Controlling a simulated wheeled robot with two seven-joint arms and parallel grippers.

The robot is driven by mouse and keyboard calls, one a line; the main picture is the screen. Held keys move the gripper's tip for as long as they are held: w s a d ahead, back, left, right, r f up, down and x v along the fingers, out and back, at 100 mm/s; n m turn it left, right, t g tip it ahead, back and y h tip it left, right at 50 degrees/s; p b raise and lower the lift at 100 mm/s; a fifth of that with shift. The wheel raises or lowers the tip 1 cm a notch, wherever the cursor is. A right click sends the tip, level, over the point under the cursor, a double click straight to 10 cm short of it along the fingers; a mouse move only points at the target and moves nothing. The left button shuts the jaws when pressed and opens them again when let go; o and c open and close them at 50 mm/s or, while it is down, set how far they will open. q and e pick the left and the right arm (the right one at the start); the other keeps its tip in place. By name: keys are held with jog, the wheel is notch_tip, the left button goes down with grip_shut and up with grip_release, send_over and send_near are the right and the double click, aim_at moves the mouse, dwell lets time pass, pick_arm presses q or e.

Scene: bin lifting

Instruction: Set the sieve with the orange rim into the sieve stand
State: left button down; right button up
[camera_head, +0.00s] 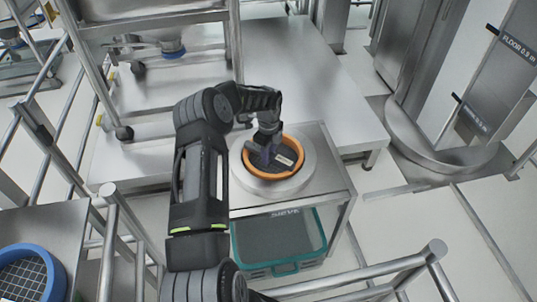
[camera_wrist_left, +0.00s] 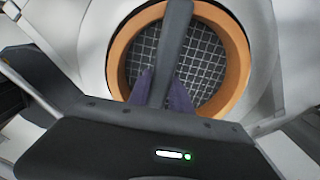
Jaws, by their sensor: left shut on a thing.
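The sieve with the orange rim (camera_head: 272,177) sits within the outline of the pale round sieve stand (camera_head: 309,170) on a metal table. I cannot tell whether it rests on the stand or hangs just above it. In the left wrist view, its orange rim (camera_wrist_left: 243,75) surrounds a dark wire mesh, with the pale stand (camera_wrist_left: 266,40) around it. My left gripper (camera_head: 265,157) is over the sieve. In the wrist view, its purple fingertips (camera_wrist_left: 163,92) are shut on the sieve's grey bar. My right gripper is not in view.
A blue-rimmed sieve (camera_head: 55,268) lies on a bench at the lower left. A teal crate (camera_head: 287,268) is under the stand's table. Metal rails (camera_head: 350,275) run along the front and left. A bare metal table (camera_head: 305,75) lies behind.

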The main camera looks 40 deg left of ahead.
pick_arm(q)
jog(key=c, duration=1.2)
grip_release()
jog(key=shift+o, duration=0.2)
jog(key=shift+r, duration=0.1)
jog(key=shift+r+p, duration=0.25)
jog(key=shift+p, duration=0.15)
notch_tip(320, 180, up, 12)
jog(key=p, duration=0.5)
jog(key=shift+f+p, duration=0.25)
jog(key=shift+p, duration=0.15)
jog(key=shift+r, duration=0.1)
